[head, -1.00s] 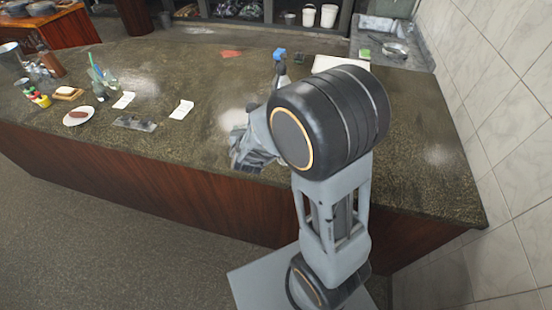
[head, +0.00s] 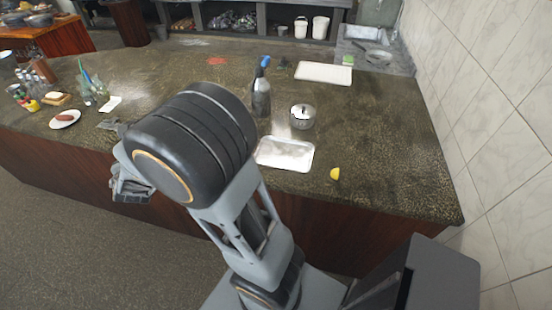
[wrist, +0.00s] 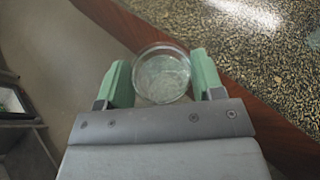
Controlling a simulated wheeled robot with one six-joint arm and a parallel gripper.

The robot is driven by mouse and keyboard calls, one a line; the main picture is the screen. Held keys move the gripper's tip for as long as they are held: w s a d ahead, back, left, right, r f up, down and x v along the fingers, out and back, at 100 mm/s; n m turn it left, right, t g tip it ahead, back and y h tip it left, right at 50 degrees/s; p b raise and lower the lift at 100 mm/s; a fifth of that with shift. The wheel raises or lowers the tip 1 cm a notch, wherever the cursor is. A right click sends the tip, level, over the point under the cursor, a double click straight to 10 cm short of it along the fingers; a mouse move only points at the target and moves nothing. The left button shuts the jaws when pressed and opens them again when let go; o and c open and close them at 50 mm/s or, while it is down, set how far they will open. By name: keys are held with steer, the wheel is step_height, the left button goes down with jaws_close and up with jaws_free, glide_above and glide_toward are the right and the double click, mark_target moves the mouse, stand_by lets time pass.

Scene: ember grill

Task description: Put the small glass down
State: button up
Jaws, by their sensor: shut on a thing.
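The small glass (wrist: 162,72) is clear and seen from above in the wrist view, between the green fingertips of my gripper (wrist: 162,80). My gripper is shut on it. Below the glass the wrist view shows the counter's front edge and the floor, so the glass is held at or just off that edge. In the head view my gripper (head: 130,185) is in front of the counter's wooden face, partly behind my arm. The glass cannot be made out there. The speckled stone counter (head: 390,150) is to the right in the wrist view.
On the counter stand a spray bottle (head: 261,92), a lidded metal pot (head: 302,116), a metal tray (head: 285,152), a lemon piece (head: 335,173) and a white board (head: 323,73). A plate with a sausage (head: 65,119) is at left. The counter's right part is mostly clear.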

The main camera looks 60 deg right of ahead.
steer(key=s+d+r+m+g+h+b, duration=0.1)
steer(key=s+d+m+g+h+b, duration=0.1)
steer(key=d+m+g+h+b, duration=0.5)
steer(key=s+d+r+m+g+b, duration=0.1)
steer(key=s+d+r+m+b, duration=0.3)
steer(key=d, duration=0.7)
steer(key=s+d+f+m+g+b, duration=0.3)
steer(key=s+d+g+b, duration=0.2)
steer(key=g+b, duration=0.15)
steer(key=m+g+b, duration=0.4)
steer(key=b, duration=0.6)
glide_above(275, 154)
steer(key=shift+t+y, duration=0.25)
steer(key=shift+y, duration=0.15)
step_height(275, 154, down, 14)
steer(key=shift+f, duration=0.7)
steer(key=shift+f, duration=0.2)
